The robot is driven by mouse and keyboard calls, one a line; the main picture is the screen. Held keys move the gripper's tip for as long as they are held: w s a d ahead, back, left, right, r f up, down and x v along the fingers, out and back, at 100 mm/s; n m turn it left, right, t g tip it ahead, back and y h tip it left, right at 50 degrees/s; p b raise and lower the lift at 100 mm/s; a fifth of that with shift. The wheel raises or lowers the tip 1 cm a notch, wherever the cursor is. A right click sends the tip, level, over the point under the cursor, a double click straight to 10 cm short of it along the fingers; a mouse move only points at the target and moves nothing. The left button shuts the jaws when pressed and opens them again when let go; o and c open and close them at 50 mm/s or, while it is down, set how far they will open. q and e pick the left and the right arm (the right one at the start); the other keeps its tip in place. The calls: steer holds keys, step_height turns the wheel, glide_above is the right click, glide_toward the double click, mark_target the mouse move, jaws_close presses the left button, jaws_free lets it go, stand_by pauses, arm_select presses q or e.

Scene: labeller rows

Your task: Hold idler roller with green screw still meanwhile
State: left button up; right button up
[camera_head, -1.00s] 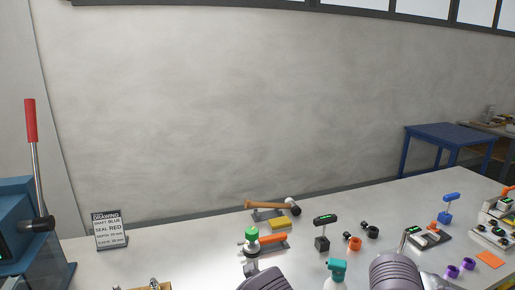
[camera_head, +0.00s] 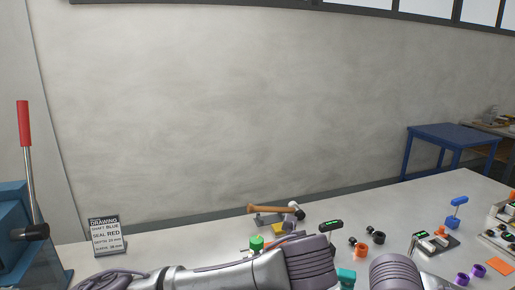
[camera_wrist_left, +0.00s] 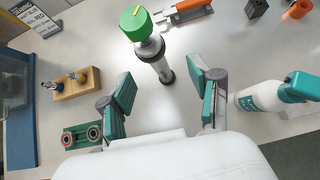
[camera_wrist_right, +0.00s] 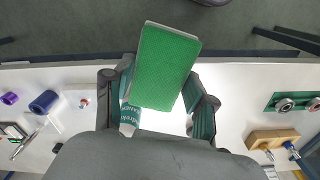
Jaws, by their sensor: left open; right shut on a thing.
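The roller with the green knurled screw cap (camera_wrist_left: 141,22) and dark-ended metal body (camera_wrist_left: 150,50) stands on the bench in the left wrist view. In the head view only its green top (camera_head: 256,243) shows above my arm. My right gripper (camera_wrist_right: 160,82) is shut on a green pad with a pale edge (camera_wrist_right: 165,60). Neither gripper's fingers show in the head view; my arm links cover that area.
A spray bottle (camera_wrist_left: 262,96) stands right of my left gripper. A wooden block with pins (camera_wrist_left: 75,84) and a green holder with rings (camera_wrist_left: 85,136) are to its left. An orange-handled tool (camera_wrist_left: 190,8) lies behind the roller. A hammer (camera_head: 275,209) and drawing sign (camera_head: 105,236) are farther back.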

arm_select(q)
steer(key=a+x, duration=0.1)
steer(key=x, duration=0.8)
steer(key=shift+f, duration=0.2)
steer(key=shift+s+a, duration=0.1)
steer(key=c, duration=1.1)
stand_by(0.5)
